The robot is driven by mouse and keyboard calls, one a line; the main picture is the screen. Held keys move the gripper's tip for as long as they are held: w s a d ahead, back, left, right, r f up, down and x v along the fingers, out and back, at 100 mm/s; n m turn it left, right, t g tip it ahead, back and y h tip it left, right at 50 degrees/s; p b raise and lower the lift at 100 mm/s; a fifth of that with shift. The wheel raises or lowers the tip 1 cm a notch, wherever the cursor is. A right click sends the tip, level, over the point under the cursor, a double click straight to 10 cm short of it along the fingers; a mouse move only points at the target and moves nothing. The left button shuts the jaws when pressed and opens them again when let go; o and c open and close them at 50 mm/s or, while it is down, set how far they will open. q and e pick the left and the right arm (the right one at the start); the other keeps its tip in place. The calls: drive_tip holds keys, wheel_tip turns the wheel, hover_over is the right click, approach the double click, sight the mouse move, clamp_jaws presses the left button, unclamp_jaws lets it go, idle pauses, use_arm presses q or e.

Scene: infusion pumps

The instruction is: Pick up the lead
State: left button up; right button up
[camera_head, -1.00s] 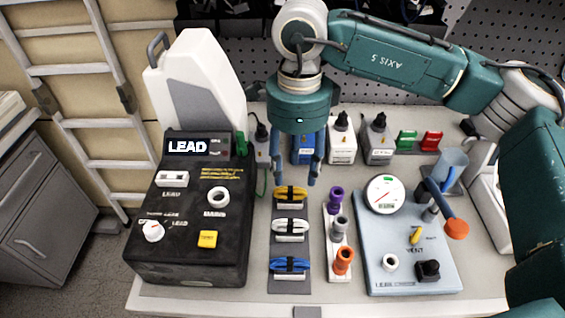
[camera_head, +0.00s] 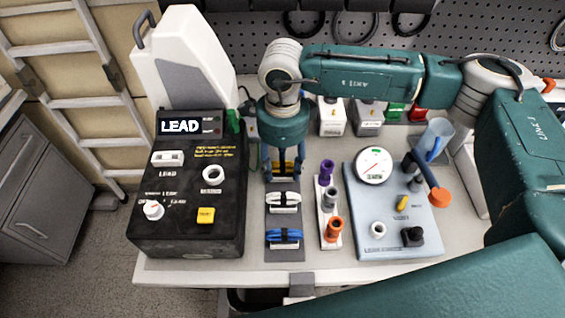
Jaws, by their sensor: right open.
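My left gripper is not in view.
A black box (camera_head: 190,242) with a lit "LEAD" display stands left of the strip. A rack (camera_head: 333,239) with purple, grey and orange connectors stands close on the right. Beyond it is a pale blue panel (camera_head: 355,215) with a gauge.

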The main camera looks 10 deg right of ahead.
drive_tip(key=shift+f, duration=0.2)
clamp_jaws()
drive_tip(key=shift+r, duration=0.15)
